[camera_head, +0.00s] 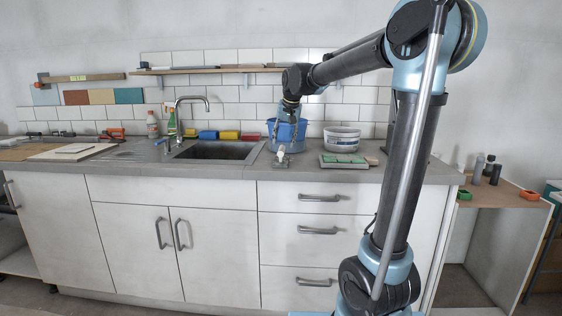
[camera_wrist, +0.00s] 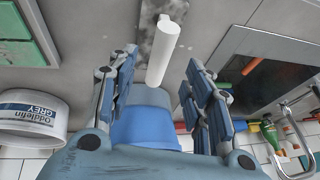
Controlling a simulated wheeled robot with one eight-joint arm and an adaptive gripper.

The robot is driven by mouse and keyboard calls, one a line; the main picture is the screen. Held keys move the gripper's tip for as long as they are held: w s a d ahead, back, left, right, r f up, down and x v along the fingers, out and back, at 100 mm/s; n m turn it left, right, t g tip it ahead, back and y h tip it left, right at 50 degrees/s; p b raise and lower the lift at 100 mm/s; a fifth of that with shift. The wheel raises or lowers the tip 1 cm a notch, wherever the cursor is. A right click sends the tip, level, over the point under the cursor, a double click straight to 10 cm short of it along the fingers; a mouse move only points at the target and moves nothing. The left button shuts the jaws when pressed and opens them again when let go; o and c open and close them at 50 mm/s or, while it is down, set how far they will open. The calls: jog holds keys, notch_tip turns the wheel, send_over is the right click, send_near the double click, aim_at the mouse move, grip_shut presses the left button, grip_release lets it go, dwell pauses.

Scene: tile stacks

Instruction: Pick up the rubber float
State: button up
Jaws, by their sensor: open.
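The rubber float, a white rounded handle on a grey speckled plate, shows in the wrist view (camera_wrist: 163,50). In the head view, it is a small pale shape (camera_head: 281,160) on the counter's front part, just below my gripper. My gripper (camera_head: 283,145) points down, open and empty. In the wrist view, its two fingers (camera_wrist: 160,60) are spread, with the handle lined up between the tips. I cannot tell how much height is left between tips and handle. Part of the plate is hidden behind the handle.
A blue bucket (camera_head: 285,130) stands right behind my gripper. A white tub (camera_head: 341,138) and a tray with green tiles (camera_head: 345,164) are to the right. The sink (camera_head: 215,151) is to the left. Coloured sponges or blocks (camera_head: 228,135) line the back.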

aim_at(282, 148)
jog(key=shift+w+x, duration=0.1)
jog(key=shift+x, duration=1.5)
jog(key=shift+w+x, duration=0.15)
jog(key=shift+x, duration=1.5)
jog(key=shift+r, duration=0.15)
grip_shut()
